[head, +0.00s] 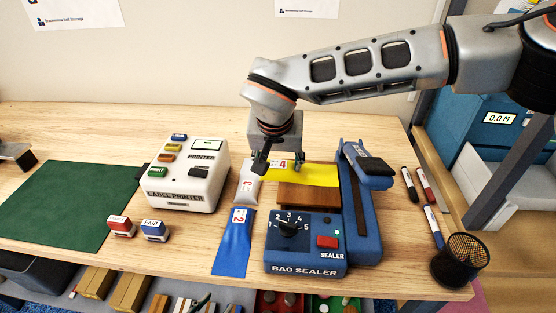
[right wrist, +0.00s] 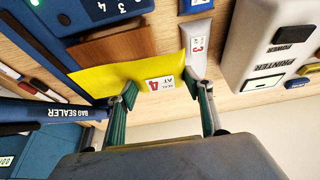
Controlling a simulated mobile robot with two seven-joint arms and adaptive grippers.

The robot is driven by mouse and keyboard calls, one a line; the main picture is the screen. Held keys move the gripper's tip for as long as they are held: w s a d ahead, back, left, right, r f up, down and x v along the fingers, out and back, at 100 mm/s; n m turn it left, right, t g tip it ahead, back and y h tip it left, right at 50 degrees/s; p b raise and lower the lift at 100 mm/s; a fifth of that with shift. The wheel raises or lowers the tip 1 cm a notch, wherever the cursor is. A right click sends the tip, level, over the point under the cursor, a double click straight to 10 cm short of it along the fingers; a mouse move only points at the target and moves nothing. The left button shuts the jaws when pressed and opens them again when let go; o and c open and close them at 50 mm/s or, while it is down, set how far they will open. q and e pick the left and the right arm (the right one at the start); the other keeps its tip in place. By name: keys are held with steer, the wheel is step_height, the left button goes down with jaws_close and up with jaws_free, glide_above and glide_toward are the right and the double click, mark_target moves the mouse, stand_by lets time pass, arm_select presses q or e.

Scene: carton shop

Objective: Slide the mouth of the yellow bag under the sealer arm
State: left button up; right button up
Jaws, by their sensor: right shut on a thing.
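The yellow bag (head: 318,174) with a number 4 label lies on or just above the brown wooden rest of the bag sealer (head: 305,258). My right gripper (head: 280,163) is shut on the label end of the bag; the bag also shows between its fingers in the right wrist view (right wrist: 120,82). The bag's other end reaches right, close to the blue sealer arm (head: 358,205). Whether its edge is under the arm is hard to tell. My left gripper (head: 17,156) is partly visible at the left edge, far from the bag; its opening is unclear.
A grey bag (head: 246,188) numbered 3 and a blue bag (head: 233,247) numbered 2 lie left of the sealer. The label printer (head: 188,178), stamps (head: 154,230) and green mat (head: 70,205) are further left. Markers (head: 410,187) and a mesh cup (head: 461,262) are right.

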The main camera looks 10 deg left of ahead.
mark_target(307, 175)
steer(key=f+b, duration=0.1)
steer(key=d+f+b, duration=0.1)
steer(key=f, duration=0.1)
steer(key=shift+w+f, duration=0.1)
steer(key=shift+f, duration=0.15)
steer(key=shift+d, duration=1.55)
steer(key=shift+d+f, duration=0.15)
steer(key=shift+d, duration=0.55)
steer(key=shift+d+f, duration=0.15)
steer(key=shift+d, duration=0.65)
steer(key=shift+f, duration=0.15)
steer(key=o, duration=1.2)
